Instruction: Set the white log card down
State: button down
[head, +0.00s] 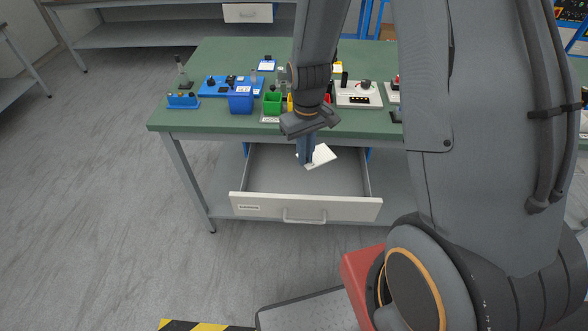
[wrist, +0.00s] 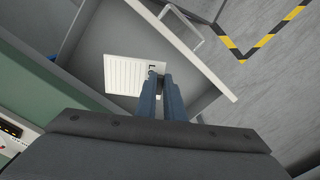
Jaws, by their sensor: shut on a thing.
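The white log card (head: 321,156) is held at one edge by my gripper (head: 307,162), which points down over the open drawer (head: 290,205). In the wrist view the card (wrist: 125,75) shows ruled lines and lies beyond the fingertips, which close on its right edge. My gripper (wrist: 160,74) is shut on it. The drawer (wrist: 185,45) is pulled out under the table, with a grey floor and white front. Whether the card touches the drawer floor I cannot tell.
The green-topped table (head: 215,58) stands above the drawer. It carries a blue bin (head: 240,102), a green bin (head: 272,103), a blue holder (head: 183,101) and a white device (head: 358,97). The drawer's left part is clear. Yellow-black tape (head: 205,326) marks the floor in front.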

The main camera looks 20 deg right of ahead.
jog(key=s+a+f+n+b, duration=0.1)
jog(key=s+a+f+n, duration=0.15)
jog(key=s+n, duration=0.4)
jog(key=s+a+f+n+b, duration=0.1)
jog(key=s+f+n, duration=0.2)
jog(key=s+n, duration=0.3)
jog(key=b, duration=0.3)
send_over(307, 186)
jog(key=shift+m, duration=0.45)
jog(key=f, duration=0.3)
jog(key=f+p, duration=0.1)
jog(key=f, duration=0.2)
jog(key=shift+s+f, duration=0.2)
jog(key=shift+f, duration=0.05)
notch_tip(307, 186, down, 4)
jog(key=shift+f+p, duration=0.1)
jog(key=shift+p, duration=0.2)
jog(key=shift+w+f+p, duration=0.2)
jog(key=shift+f+p, duration=0.1)
jog(key=shift+f, duration=0.3)
